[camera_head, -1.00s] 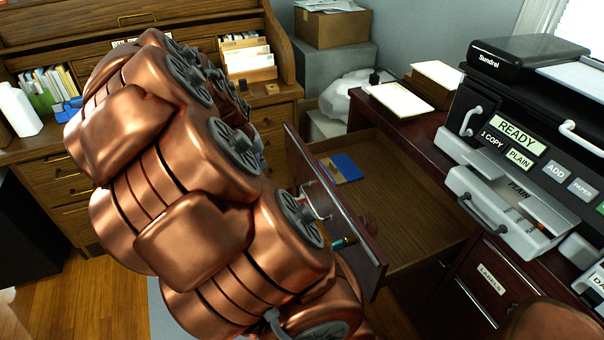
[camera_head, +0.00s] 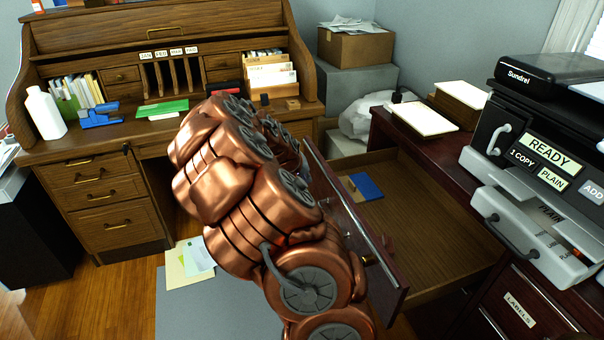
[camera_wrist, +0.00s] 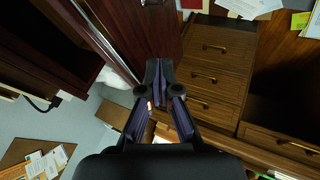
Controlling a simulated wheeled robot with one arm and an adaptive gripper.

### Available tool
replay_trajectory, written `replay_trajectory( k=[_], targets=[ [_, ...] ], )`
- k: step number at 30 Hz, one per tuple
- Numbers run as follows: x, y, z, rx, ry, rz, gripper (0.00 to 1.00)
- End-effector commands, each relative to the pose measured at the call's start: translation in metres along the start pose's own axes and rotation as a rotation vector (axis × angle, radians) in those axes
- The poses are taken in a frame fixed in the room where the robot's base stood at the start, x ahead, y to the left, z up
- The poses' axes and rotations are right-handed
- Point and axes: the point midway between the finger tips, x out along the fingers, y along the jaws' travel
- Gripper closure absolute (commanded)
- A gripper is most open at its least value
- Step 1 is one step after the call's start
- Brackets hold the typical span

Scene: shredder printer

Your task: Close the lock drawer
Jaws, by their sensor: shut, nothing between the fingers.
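The open drawer (camera_head: 425,220) sticks out of the dark red desk at the right of the head view. Its tall dark front panel (camera_head: 345,205) faces my arm, and a blue item (camera_head: 366,187) lies inside. My copper arm covers part of the panel's outer face. My gripper's fingers are hidden in the head view. In the wrist view my gripper (camera_wrist: 160,66) is shut and empty. A dark reddish panel (camera_wrist: 155,35), seemingly the drawer front, lies just beyond its tips; I cannot tell whether they touch.
A printer (camera_head: 545,150) stands on the desk at right, above a drawer labelled LABELS (camera_head: 520,309). A wooden rolltop desk (camera_head: 110,190) stands behind at left. Boxes (camera_head: 355,47) fill the back corner. A grey mat (camera_head: 205,305) and open floor lie at lower left.

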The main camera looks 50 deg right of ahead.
Motion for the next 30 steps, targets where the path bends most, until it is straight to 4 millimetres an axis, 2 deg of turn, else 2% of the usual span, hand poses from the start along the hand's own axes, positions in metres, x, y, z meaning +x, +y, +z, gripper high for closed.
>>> replay_trajectory(
  k=[8,9,12,18,30],
  targets=[
    [0.039,0.000,-0.001,0.001,0.001,-0.002,1.00],
    [0.042,0.005,-0.001,0.002,0.002,-0.001,1.00],
    [0.047,0.018,-0.001,0.004,0.002,-0.001,1.00],
    [0.055,0.032,-0.001,0.000,0.001,-0.001,1.00],
    [0.057,0.035,0.000,0.000,0.002,-0.001,1.00]
  ],
)
